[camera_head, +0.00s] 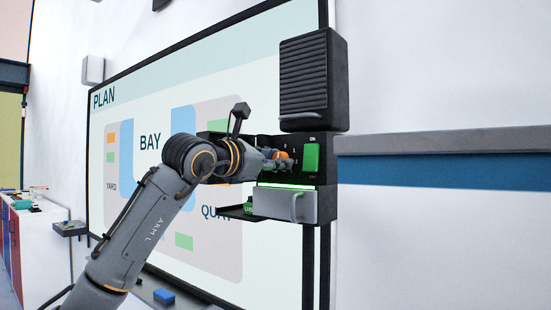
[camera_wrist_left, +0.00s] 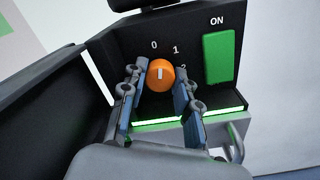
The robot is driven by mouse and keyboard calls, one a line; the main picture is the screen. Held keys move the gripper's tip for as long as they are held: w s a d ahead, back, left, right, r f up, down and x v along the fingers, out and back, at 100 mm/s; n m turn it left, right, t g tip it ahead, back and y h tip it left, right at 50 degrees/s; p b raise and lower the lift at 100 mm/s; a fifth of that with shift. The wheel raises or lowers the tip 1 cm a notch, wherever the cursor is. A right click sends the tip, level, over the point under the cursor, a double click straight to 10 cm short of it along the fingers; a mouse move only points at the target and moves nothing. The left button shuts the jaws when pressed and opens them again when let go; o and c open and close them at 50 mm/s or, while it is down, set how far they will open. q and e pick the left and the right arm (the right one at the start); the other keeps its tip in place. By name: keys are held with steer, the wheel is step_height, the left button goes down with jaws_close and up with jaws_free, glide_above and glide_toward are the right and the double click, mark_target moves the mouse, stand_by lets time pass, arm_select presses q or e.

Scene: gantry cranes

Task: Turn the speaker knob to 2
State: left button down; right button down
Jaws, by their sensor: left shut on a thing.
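The orange speaker knob (camera_head: 282,155) is on the black panel (camera_wrist_left: 130,40) below the speaker (camera_head: 312,80). In the left wrist view the knob (camera_wrist_left: 161,76) has a short white mark that points up, roughly toward the 0. The 0, 1 and 2 labels run from above the knob to its right; the 2 is partly hidden by a finger. My left gripper (camera_wrist_left: 161,72) has one finger on each side of the knob and is shut on it. My right gripper is in neither view.
A green ON switch (camera_wrist_left: 218,58) is close to the right of the knob. Below are a lit green strip (camera_wrist_left: 200,113) and a grey drawer with a handle (camera_head: 284,205). A large plan board (camera_head: 150,100) is behind my left arm.

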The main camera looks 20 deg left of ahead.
arm_select(q)
steer(key=m, duration=0.3)
steer(key=shift+r+m+p, duration=0.1)
steer(key=shift+m+p, duration=0.2)
steer(key=shift+m, duration=0.1)
steer(key=m, duration=0.5)
steer(key=shift+p, duration=0.4)
steer(key=m, duration=0.4)
steer(key=shift+m+p, duration=0.4)
steer(key=shift+m, duration=1.6)
steer(key=shift+f+p, duration=0.2)
steer(key=shift+p, duration=0.1)
steer(key=c, duration=1)
jaws_free()
